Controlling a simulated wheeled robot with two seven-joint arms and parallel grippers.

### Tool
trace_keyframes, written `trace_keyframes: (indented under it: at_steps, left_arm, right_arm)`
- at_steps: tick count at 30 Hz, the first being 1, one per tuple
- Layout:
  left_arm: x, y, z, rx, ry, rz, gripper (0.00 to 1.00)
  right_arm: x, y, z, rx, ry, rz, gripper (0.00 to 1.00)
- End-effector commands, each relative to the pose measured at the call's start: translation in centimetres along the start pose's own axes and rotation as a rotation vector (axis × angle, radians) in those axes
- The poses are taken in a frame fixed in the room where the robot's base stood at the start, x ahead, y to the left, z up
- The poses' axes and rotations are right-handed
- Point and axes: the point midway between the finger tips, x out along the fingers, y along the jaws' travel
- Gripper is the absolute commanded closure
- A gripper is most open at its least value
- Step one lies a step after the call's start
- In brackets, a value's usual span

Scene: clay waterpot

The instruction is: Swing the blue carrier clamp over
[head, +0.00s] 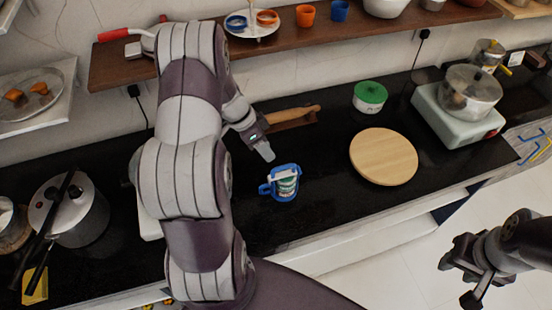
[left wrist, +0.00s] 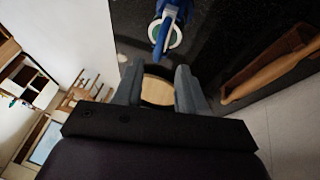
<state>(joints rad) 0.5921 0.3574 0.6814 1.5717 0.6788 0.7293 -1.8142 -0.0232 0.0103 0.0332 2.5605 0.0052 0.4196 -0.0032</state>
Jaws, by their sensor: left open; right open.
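The blue carrier (head: 268,189) stands upright on the black counter, with pale, green-banded stacked containers (head: 287,186) inside its frame. A white piece lies across its top, and a blue part sticks out to its left. I cannot tell clearly how its clamp is set. The carrier also shows at the top of the left wrist view (left wrist: 167,28). My left gripper (head: 262,150) is above and behind the carrier, apart from it; its fingers are spread and empty in the left wrist view (left wrist: 160,88). My right gripper (head: 465,270) is open and empty over the floor at the lower right.
A rolling pin (head: 292,114) lies behind the left gripper. A stove with a glass-lidded pot (head: 470,92) is at far right, a steel pot (head: 75,215) at left. Counter around the carrier is clear.

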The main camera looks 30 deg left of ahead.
Motion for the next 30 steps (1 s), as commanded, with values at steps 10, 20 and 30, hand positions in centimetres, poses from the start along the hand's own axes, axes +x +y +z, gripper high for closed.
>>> trace_keyframes:
  at_steps: [10, 20, 30]
  left_arm:
    - [6.8, 0.1, -0.1, -0.001, -0.001, 0.001, 0.6]
    - [7.6, 0.0, 0.0, 0.0, -0.001, -0.001, 0.6]
    - [7.5, 0.0, -0.1, 0.0, -0.003, -0.001, 1.0]
  right_arm:
    - [-1.9, 0.0, -0.2, 0.0, 0.0, 0.0, 0.57]
    - [-1.9, 0.0, -0.2, 0.0, 0.0, 0.0, 0.57]
    - [-2.0, 0.0, -0.2, 0.0, 0.0, 0.0, 0.57]
